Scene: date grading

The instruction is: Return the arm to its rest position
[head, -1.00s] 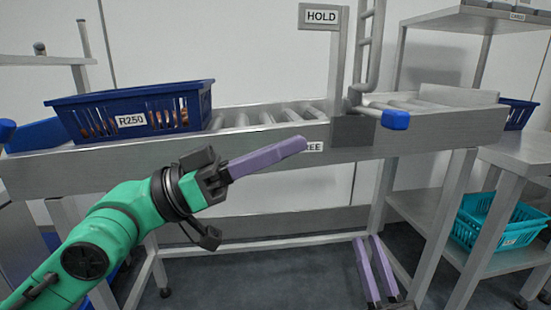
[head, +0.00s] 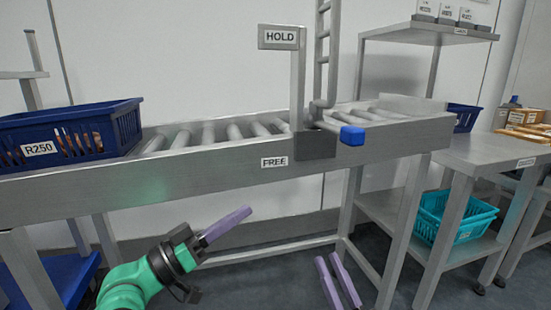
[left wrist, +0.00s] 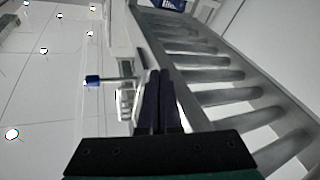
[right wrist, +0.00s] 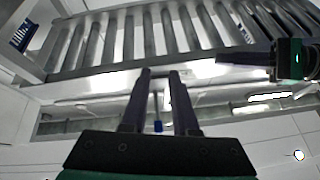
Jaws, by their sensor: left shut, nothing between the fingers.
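My left gripper (head: 248,210) is on the green arm at lower left in the head view. Its purple fingers are together and hold nothing, and they appear below the conveyor's front rail (head: 215,174). The left wrist view shows the same closed fingers (left wrist: 158,72) with conveyor rollers beside them. My right gripper (head: 328,258) shows at the bottom of the head view, with its two fingers apart and empty. The right wrist view also shows a gap between its fingers (right wrist: 160,73). Most of the right arm is out of the head view.
A blue basket labelled R250 (head: 85,146) stands on the conveyor's left part. A HOLD sign (head: 279,37) and a blue-ended handle (head: 352,135) stand at the rollers. A metal table (head: 500,152) is at right, with a teal basket (head: 458,226) on a lower shelf.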

